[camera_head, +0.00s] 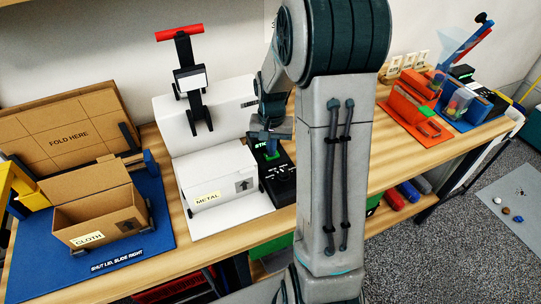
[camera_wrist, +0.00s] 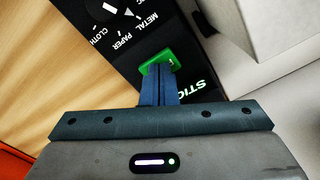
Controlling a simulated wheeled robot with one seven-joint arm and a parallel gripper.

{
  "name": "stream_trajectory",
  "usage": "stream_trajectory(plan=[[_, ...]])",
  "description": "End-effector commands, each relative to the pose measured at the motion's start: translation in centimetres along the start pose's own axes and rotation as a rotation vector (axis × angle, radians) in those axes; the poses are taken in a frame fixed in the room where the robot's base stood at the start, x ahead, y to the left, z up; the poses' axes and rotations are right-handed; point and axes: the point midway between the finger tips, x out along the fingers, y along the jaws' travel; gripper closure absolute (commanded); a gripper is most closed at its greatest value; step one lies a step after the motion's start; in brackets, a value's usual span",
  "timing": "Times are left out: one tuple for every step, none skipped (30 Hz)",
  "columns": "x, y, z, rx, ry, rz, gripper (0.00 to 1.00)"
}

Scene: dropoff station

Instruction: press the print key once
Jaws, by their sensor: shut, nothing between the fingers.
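The black label device (camera_head: 284,187) stands on the bench beside the white METAL box. In the wrist view its body (camera_wrist: 195,72) carries a round dial (camera_wrist: 117,12) with the words CLOTH, PAPER and METAL, and partly hidden lettering starting "STIC". A raised green key (camera_wrist: 170,58) sits on the device. My gripper (camera_wrist: 158,66) is shut and empty, its blue fingertips over the green key and hiding part of it. I cannot tell whether they touch it or whether it is pressed down. In the head view my gripper (camera_head: 270,148) points down at the device.
To the left are the METAL box (camera_head: 217,185) on a white stand and an open CLOTH box (camera_head: 95,222) on a blue mat (camera_head: 160,215). Orange (camera_head: 415,105) and blue (camera_head: 460,118) holders stand at the right. Bare bench lies right of the device, partly behind my arm.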

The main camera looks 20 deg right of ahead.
Motion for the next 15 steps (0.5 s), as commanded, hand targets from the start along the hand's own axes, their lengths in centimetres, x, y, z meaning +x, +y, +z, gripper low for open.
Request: stream_trajectory(plan=[[0.0,0.0,0.0,0.0,-0.001,0.0,1.0],[0.0,0.0,0.0,0.0,-0.001,0.0,1.0],[0.0,0.0,0.0,0.0,-0.001,0.0,1.0],[-0.1,0.0,0.0,0.0,-0.001,0.0,1.0],[-0.2,0.0,0.0,0.0,-0.001,0.0,1.0],[-0.4,0.0,0.0,0.0,0.0,0.0,1.0],[-0.5,0.0,0.0,0.0,0.0,0.0,1.0],[-0.7,0.0,0.0,0.0,0.0,0.0,1.0],[-1.1,0.0,0.0,0.0,0.0,0.0,1.0],[-1.3,0.0,0.0,0.0,0.0,0.0,1.0],[-1.6,0.0,0.0,0.0,0.0,0.0,1.0],[-1.9,0.0,0.0,0.0,0.0,0.0,1.0],[-2.2,0.0,0.0,0.0,0.0,0.0,1.0],[-2.4,0.0,0.0,0.0,-0.001,0.0,1.0],[-2.7,0.0,0.0,0.0,-0.001,0.001,1.0]])
